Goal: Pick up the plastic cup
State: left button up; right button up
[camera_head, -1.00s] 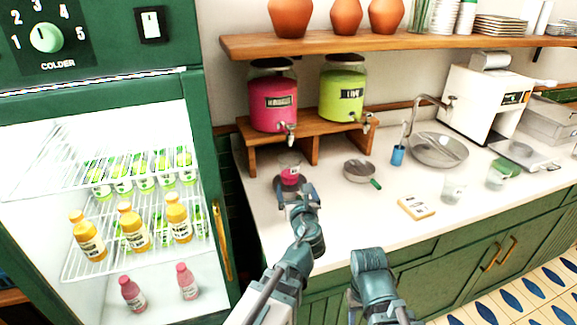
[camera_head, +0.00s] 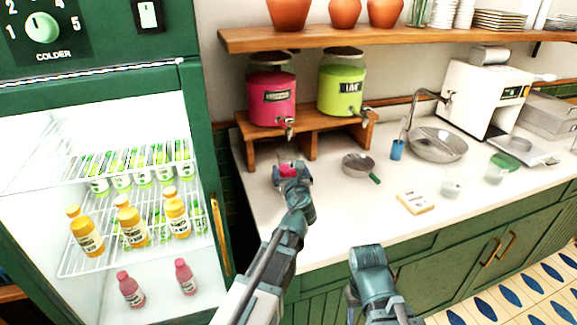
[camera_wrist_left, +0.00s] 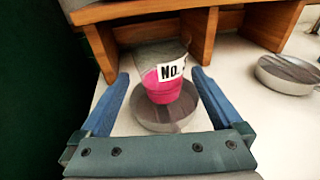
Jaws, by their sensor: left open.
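The clear plastic cup with pink liquid (camera_head: 288,170) stands under the pink dispenser's tap on the white counter. In the left wrist view the cup (camera_wrist_left: 163,88) carries a white label reading "No" and stands on or over a round grey dish (camera_wrist_left: 165,118). My left gripper (camera_head: 290,178) is open; in the left wrist view its two blue fingers (camera_wrist_left: 163,90) lie on either side of the cup, apart from it. In the head view the gripper hides the cup's lower part. My right gripper (camera_head: 365,285) is low in the head view; its fingers cannot be made out.
A wooden stand (camera_head: 310,122) bears the pink dispenser (camera_head: 271,97) and the green dispenser (camera_head: 341,88) close behind the cup. A metal pan with a green handle (camera_head: 358,165) lies to the right. The open fridge (camera_head: 205,130) is close on the left.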

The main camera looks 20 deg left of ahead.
aim_at(289, 151)
pick_arm(q)
jog(key=x, duration=0.5)
jog(key=shift+w+r, duration=0.15)
jog(key=shift+r, duration=0.05)
jog(key=shift+c, duration=0.7)
jog(key=c, duration=1.1)
jog(key=shift+r, duration=0.25)
notch_tip(289, 151, up, 4)
jog(key=p, duration=0.4)
jog(key=shift+d+f, duration=0.1)
jog(key=shift+f, duration=0.05)
jog(key=shift+s+d+r+p, duration=0.15)
jog(key=shift+s+d, duration=1.6)
jog(key=shift+d, duration=0.25)
jog(key=shift+s+d+r+p, duration=0.1)
jog(key=shift+s+d+r, duration=0.05)
jog(key=shift+s+d, duration=1.75)
jog(key=shift+s+d+r+p, duration=0.15)
jog(key=shift+s+d, duration=1.45)
jog(key=shift+d, duration=0.5)
